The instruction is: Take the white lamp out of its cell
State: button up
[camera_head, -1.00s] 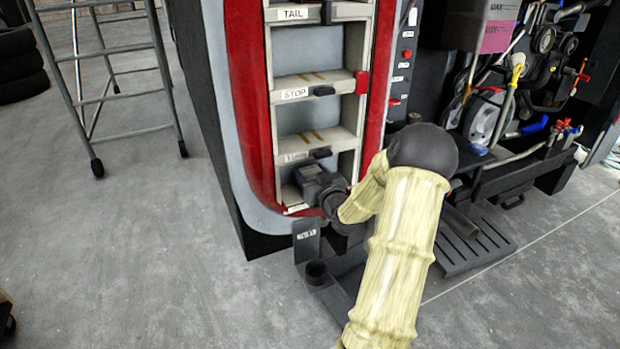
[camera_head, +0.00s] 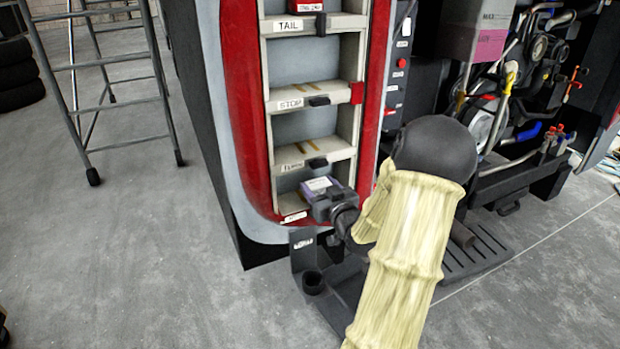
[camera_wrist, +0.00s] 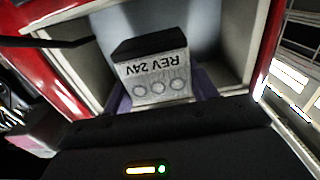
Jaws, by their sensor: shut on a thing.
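The white lamp (camera_wrist: 155,76) has a black back part, a pale face with round marks and the text "REV 24V", upside down in the wrist view. My gripper (camera_wrist: 160,92) is shut on it, with a purple finger on either side. Behind the lamp is the pale cell (camera_wrist: 232,60). In the head view my gripper (camera_head: 328,197) is at the mouth of the bottom cell (camera_head: 284,203) of the rack, and the lamp's pale top (camera_head: 319,184) shows there. I cannot tell how much of the lamp is still inside.
Cells marked TAIL (camera_head: 289,26) and STOP (camera_head: 291,104) are above, with small black tabs on their ledges. A dark bracket with a cup (camera_head: 312,283) stands below. Engine parts and hoses are at the right.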

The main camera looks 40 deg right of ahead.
jog(key=v, duration=1)
jog(key=shift+s+b, duration=0.3)
jog(key=shift+b, duration=0.15)
